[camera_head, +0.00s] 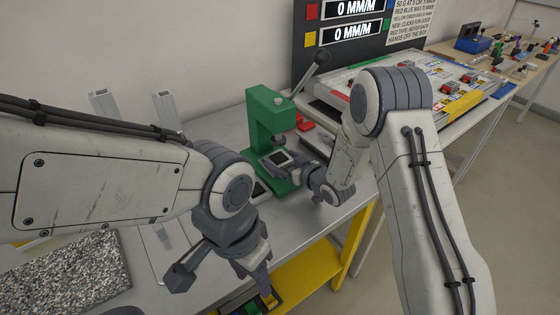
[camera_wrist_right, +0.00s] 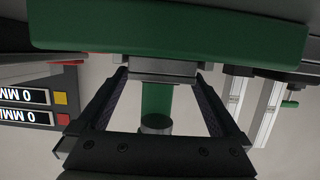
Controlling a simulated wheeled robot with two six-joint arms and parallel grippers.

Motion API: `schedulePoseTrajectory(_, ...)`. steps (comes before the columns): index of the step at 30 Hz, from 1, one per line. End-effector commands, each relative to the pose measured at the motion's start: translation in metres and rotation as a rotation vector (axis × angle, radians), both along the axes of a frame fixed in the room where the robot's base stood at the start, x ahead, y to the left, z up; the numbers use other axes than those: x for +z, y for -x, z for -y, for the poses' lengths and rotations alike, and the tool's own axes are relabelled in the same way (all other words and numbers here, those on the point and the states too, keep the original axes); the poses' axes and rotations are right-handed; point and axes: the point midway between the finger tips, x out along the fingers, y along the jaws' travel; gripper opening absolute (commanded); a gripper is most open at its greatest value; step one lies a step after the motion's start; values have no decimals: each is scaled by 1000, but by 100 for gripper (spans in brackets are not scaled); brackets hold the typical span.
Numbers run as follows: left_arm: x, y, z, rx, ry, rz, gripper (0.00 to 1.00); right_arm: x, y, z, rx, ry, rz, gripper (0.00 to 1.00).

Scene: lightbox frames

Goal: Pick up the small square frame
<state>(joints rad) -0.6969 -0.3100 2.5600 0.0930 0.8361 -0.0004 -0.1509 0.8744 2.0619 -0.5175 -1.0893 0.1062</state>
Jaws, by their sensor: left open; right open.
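The small square frame (camera_head: 279,158), dark with a lighter middle, lies on the base of a green press (camera_head: 268,118). In the right wrist view, which is upside down, a grey square piece (camera_wrist_right: 163,69) at the green base (camera_wrist_right: 180,30) appears between the fingertips; I take it to be the frame. My right gripper (camera_head: 290,162) is open at the press, its fingers (camera_wrist_right: 163,78) on either side of that piece. I cannot tell whether they touch it. My left gripper (camera_head: 264,283) is open and points down by the table's front edge.
The press ram (camera_wrist_right: 156,125) hangs over its base, and its lever (camera_head: 312,70) sticks out to the upper right. Upright metal profiles (camera_head: 167,108) stand behind. A granite plate (camera_head: 65,278) lies at lower left. A display board (camera_head: 350,35) stands at the back.

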Motion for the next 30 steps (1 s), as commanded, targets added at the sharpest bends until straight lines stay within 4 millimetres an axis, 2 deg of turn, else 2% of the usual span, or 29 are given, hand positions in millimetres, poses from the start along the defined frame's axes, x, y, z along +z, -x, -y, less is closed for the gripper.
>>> schedulePoseTrajectory(1,0,0,0,0,0,0,50,0,0,0,0,0,0,88)
schedulePoseTrajectory(5,0,0,0,0,0,0,50,0,0,0,0,-1,1,39)
schedulePoseTrajectory(6,0,0,0,0,0,0,50,0,0,0,0,-1,1,24)
schedulePoseTrajectory(7,0,0,0,0,0,0,50,1,0,0,0,-1,3,22)
schedulePoseTrajectory(8,0,0,0,0,0,0,50,1,0,0,0,-1,3,12)
schedulePoseTrajectory(17,3,0,0,0,0,0,50,6,0,0,0,-1,3,13)
schedulePoseTrajectory(30,25,0,0,0,0,0,50,39,1,1,0,-1,3,13)
